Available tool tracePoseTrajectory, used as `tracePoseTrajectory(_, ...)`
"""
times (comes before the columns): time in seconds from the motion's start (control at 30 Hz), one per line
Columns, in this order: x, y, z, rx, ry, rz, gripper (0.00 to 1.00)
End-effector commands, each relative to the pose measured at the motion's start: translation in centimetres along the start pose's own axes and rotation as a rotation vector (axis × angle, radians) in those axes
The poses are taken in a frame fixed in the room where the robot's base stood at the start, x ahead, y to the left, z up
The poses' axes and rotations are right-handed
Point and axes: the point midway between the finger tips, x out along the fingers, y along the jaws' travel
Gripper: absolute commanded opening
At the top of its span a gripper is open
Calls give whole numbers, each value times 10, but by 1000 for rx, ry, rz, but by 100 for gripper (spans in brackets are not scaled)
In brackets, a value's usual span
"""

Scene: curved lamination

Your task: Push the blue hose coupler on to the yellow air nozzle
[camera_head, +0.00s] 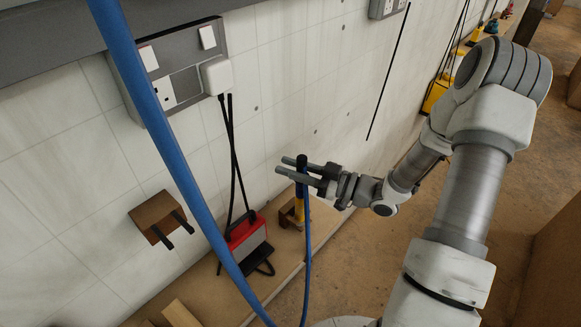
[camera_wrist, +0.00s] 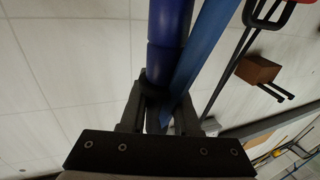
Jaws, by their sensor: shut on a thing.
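My gripper (camera_head: 298,173) is shut on the blue hose coupler (camera_head: 302,189), a dark blue cylinder with a black end, held roughly upright in front of the tiled wall. A blue hose (camera_head: 307,262) hangs down below it. In the wrist view the dark blue coupler (camera_wrist: 170,28) passes up from between the fingers (camera_wrist: 160,112), and a lighter blue length of hose (camera_wrist: 207,48) runs beside it.
A thick blue hose (camera_head: 165,130) crosses the head view in front. A red box (camera_head: 246,236) stands on a ledge by the wall, under black cables from a socket panel (camera_head: 172,72). A brown block with two black pegs (camera_head: 157,217) is on the wall.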

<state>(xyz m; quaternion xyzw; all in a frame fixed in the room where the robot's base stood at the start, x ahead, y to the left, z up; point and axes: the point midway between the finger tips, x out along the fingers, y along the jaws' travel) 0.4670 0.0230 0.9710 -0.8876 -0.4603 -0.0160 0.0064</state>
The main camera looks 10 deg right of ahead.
Motion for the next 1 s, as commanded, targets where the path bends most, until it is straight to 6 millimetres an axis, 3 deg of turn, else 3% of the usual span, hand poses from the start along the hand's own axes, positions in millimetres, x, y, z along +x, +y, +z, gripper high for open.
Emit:
tracePoseTrajectory(0.03,-1,0,3,3,-7,1,0)
tracePoseTrajectory(0.07,-1,0,3,4,-7,1,32)
tracePoseTrajectory(0.2,-1,0,3,4,-7,1,57)
tracePoseTrajectory(0.27,-1,0,3,3,-7,1,65)
tracePoseTrajectory(0.73,-4,0,2,3,-6,2,65)
tracePoseTrajectory(0.87,-21,1,2,2,-7,6,65)
tracePoseTrajectory(1.0,-52,2,2,2,-8,8,65)
